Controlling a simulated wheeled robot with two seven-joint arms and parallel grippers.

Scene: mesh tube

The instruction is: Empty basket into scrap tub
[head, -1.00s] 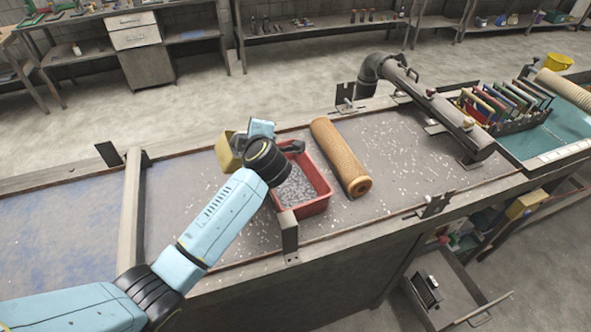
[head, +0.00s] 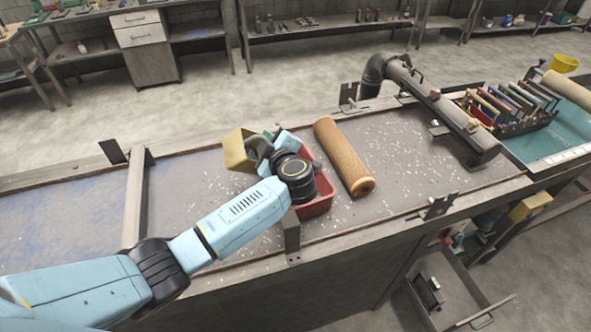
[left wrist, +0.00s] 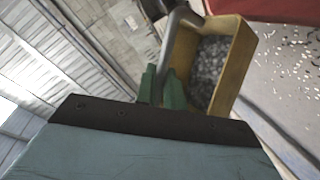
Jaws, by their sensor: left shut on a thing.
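The yellow basket (head: 238,152) is at the left of my left gripper (head: 268,145) in the head view, near the far left corner of the red scrap tub (head: 319,207). In the left wrist view, the green fingers of my left gripper (left wrist: 163,88) are shut on the basket's grey handle (left wrist: 172,40). Grey scraps lie inside the basket (left wrist: 240,62). My wrist hides most of the tub and its contents in the head view. A red surface also shows at the top right of the left wrist view. My right gripper is not in view.
A tan mesh tube (head: 343,155) lies just right of the tub. A grey pipe (head: 440,103) and a rack of coloured panels (head: 508,105) stand farther right. White bits are scattered on the bench (head: 400,150). An upright metal bracket (head: 291,232) stands at the near edge.

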